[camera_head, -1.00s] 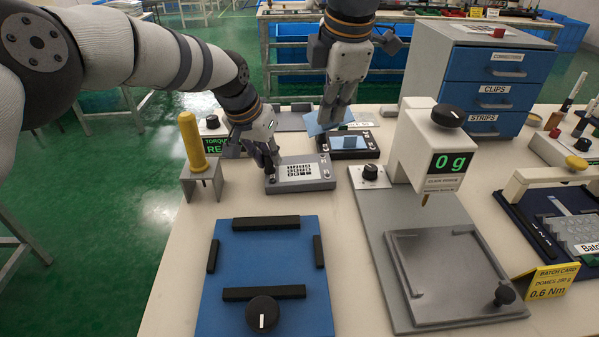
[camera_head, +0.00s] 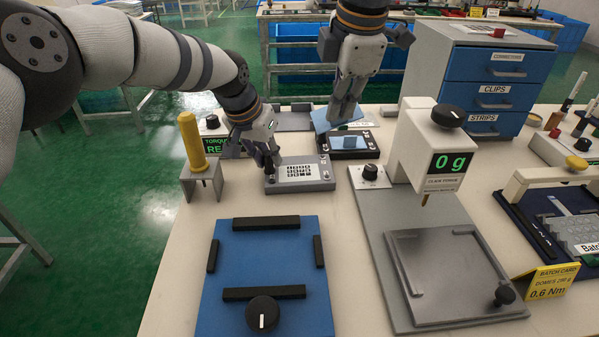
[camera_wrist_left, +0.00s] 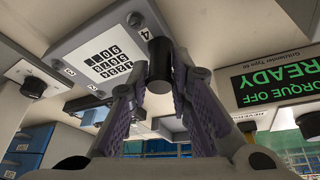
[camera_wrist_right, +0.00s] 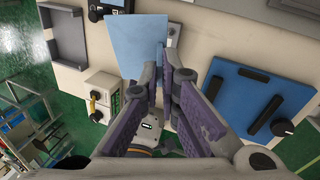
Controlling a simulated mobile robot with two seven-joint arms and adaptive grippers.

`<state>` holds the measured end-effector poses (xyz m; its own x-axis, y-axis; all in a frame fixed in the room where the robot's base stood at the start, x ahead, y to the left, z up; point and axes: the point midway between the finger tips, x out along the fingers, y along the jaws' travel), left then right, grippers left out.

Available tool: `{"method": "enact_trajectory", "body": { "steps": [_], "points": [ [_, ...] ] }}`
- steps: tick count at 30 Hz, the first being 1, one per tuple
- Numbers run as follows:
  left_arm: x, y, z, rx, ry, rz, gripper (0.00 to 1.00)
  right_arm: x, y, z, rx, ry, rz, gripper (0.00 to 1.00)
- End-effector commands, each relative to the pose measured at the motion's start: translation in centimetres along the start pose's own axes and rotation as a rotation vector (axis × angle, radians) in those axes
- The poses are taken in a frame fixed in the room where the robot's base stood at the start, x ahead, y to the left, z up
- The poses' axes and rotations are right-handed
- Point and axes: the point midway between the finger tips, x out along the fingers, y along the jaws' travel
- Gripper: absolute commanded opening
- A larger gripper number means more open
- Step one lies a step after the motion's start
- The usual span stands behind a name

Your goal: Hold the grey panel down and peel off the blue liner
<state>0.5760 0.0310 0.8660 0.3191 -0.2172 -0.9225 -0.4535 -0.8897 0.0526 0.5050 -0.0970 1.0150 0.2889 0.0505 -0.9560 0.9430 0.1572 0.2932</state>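The grey panel (camera_head: 300,174) with a printed white keypad lies on the table. It also shows in the left wrist view (camera_wrist_left: 75,45). My left gripper (camera_head: 266,160) is at its far left corner; its fingers close on the sides of a short black peg (camera_wrist_left: 160,58) by that corner. The light blue liner (camera_head: 325,118) is a thin tilted sheet, off the grey panel, in the air near a black device (camera_head: 350,154). My right gripper (camera_head: 345,112) is shut on its edge. In the right wrist view the liner (camera_wrist_right: 135,40) extends beyond the fingertips (camera_wrist_right: 160,82).
A blue board (camera_head: 225,270) with black bars and a knob is in front. A grey scale (camera_head: 375,260) reading 0 g stands right of it. A yellow-handled tool (camera_head: 190,140) stands at left. Blue drawers (camera_head: 500,65) stand at back right.

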Motion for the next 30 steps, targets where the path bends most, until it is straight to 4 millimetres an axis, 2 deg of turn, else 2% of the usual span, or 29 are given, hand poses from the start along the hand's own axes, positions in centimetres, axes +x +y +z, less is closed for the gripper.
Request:
{"method": "enact_trajectory", "body": {
  "steps": [1, 2, 3, 11, 30],
  "points": [
    [0.0, 0.0, 0.0, 0.0, 0.0, 0.0, 0.33, 0.0, 0.0, 0.0, 0.0, 0.0, 0.0, 0.0],
    [0.0, 0.0, 0.0, 0.0, 0.0, 0.0, 0.4, 0.0, 0.0, 0.0, 0.0, 0.0, 0.0, 0.0],
    [0.0, 0.0, 0.0, 0.0, 0.0, 0.0, 0.41, 0.0, 0.0, 0.0, 0.0, 0.0, 0.0, 0.0],
    [-0.1, 0.0, 0.0, 0.0, 0.001, 0.0, 0.41, 0.0, 0.0, 0.0, 0.0, 0.0, 0.0, 0.0],
    [-5.1, 0.0, 0.0, 0.001, 0.001, -0.001, 0.41, 0.0, 0.0, 0.0, 0.0, 0.0, 0.0, 0.0]
  ]
}}
